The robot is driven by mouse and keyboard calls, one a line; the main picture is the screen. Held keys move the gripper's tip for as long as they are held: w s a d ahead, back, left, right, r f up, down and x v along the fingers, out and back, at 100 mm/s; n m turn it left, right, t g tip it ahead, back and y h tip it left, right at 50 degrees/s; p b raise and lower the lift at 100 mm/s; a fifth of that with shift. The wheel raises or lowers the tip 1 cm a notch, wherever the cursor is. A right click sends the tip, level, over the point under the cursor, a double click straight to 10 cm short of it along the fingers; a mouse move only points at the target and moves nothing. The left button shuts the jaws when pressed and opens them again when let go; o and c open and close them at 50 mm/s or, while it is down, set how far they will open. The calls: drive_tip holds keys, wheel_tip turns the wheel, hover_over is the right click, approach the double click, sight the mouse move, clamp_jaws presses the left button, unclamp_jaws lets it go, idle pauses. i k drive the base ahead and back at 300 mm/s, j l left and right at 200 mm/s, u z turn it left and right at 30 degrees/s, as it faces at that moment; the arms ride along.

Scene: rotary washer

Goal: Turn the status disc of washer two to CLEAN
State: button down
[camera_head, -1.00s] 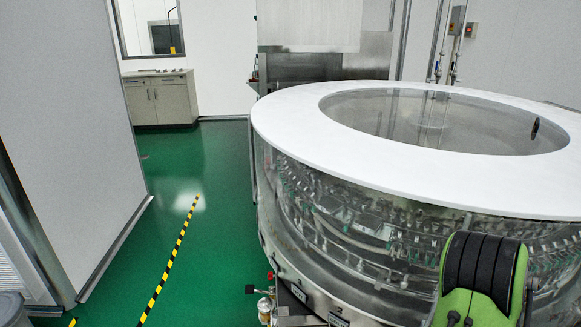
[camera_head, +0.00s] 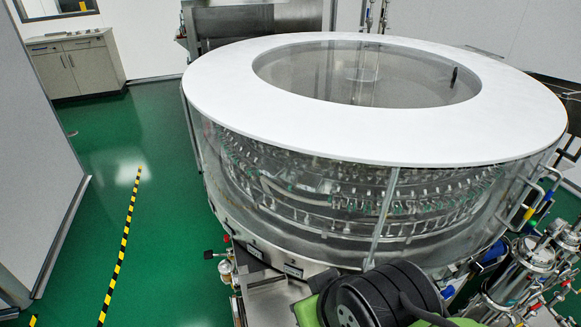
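A large round washer (camera_head: 225,115) with a white ring top and a clear, see-through side wall fills the middle of the head view. Rows of small nozzles and pipes show through its wall. Small plates like labels (camera_head: 293,271) sit on its lower front edge, too small to read. I cannot make out a status disc or the word CLEAN, and I cannot tell which washer this is. A green and black part of my arm shows at the bottom centre, in front of the washer's base. My gripper is not in view.
Pipes, valves and a steel canister (camera_head: 535,255) crowd the washer's lower right side. Small fittings (camera_head: 226,265) stick out at its lower left. A yellow-black floor stripe (camera_head: 123,245) crosses the open green floor at left. A cabinet (camera_head: 78,64) stands at the back left.

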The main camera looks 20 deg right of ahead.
sight(448, 293)
drive_tip(key=z, duration=2.15)
